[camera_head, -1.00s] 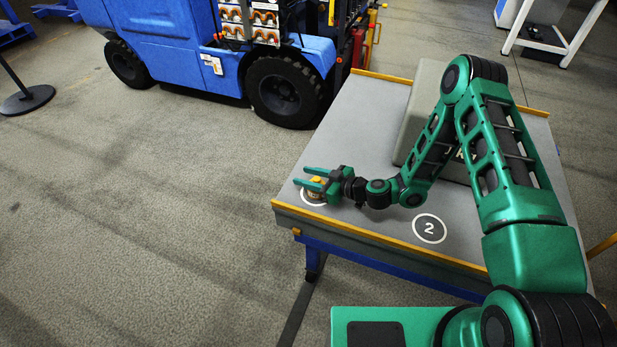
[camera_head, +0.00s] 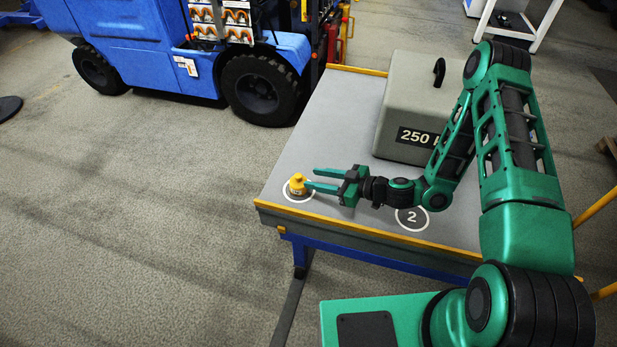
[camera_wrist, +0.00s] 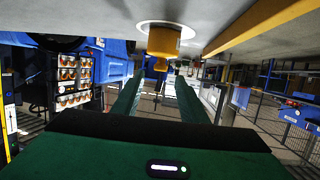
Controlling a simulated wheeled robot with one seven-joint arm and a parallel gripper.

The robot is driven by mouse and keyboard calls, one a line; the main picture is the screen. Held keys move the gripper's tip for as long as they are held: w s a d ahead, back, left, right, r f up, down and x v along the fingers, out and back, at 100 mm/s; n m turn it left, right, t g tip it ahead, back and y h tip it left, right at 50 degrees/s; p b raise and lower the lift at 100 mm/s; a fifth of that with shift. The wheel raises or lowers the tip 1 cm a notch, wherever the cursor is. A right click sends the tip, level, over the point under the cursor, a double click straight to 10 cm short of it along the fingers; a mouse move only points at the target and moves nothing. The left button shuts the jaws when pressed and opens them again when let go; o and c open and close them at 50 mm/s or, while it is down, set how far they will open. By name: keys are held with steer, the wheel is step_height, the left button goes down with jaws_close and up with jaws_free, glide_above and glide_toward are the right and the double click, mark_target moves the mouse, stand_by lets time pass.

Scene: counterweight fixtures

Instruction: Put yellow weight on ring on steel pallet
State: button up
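The small yellow weight (camera_head: 298,185) stands upright inside a white ring marking (camera_head: 286,194) near the front left corner of the grey-topped steel pallet (camera_head: 325,130). The weight covers the middle of the ring. My gripper (camera_head: 312,180) is open and empty, just right of the weight, with its fingers pointing at it. In the upside-down wrist view, the weight (camera_wrist: 164,42) stands on the white ring (camera_wrist: 180,27), beyond the open gripper fingers (camera_wrist: 160,80). The fingers look clear of the weight.
A large grey block marked 250 (camera_head: 405,105) stands at the back of the pallet. Ring 2 (camera_head: 412,229) is partly behind my wrist. Yellow strips (camera_head: 385,240) edge the pallet. A blue forklift (camera_head: 165,50) stands behind left; floor to the left is open.

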steer(key=shift+s+d+r, duration=0.1)
steer(key=shift+s+d, duration=0.05)
steer(key=shift+d, duration=0.1)
steer(key=shift+r, duration=0.1)
steer(key=s+d+r+m+g+h, duration=0.25)
steer(key=s+d+r, duration=0.2)
steer(key=d, duration=0.35)
steer(key=s+d+r+m+g+h, duration=0.1)
steer(key=s+d+r+g+h, duration=0.1)
steer(key=s+d+r+h, duration=0.35)
steer(key=s+d+r+m+g+h, duration=0.1)
steer(key=s+d+r+m+g, duration=0.15)
steer(key=d+r, duration=0.5)
steer(key=s+d+r+m+h, duration=0.1)
steer(key=s+d+r+m, duration=0.4)
steer(key=s, duration=0.5)
steer(key=s+d+r+m+h, duration=0.2)
steer(key=s+d+r+m, duration=0.4)
steer(key=s, duration=0.3)
steer(key=shift+s+d+r+m+g, duration=0.35)
steer(key=shift+d+m, duration=0.25)
steer(key=shift+d, duration=0.25)
steer(key=shift+f, duration=0.1)
